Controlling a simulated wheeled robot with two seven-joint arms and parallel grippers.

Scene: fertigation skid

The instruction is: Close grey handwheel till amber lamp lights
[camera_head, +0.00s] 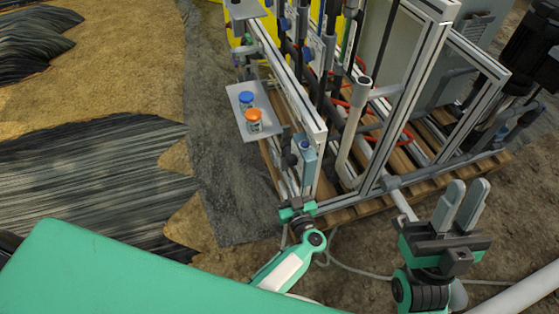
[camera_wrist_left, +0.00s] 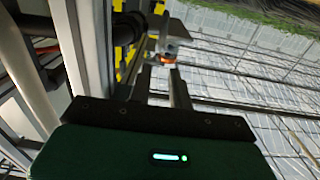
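I cannot clearly make out a grey handwheel or an amber lamp in either view. A dark round part (camera_wrist_left: 127,29) lies beyond the fingertips, beside the frame post. A small grey and orange thing (camera_wrist_left: 170,47) shows past the gap.
The skid stands on a wooden pallet (camera_head: 340,214). A thin hose (camera_head: 350,268) lies on the ground. Open ground lies left.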

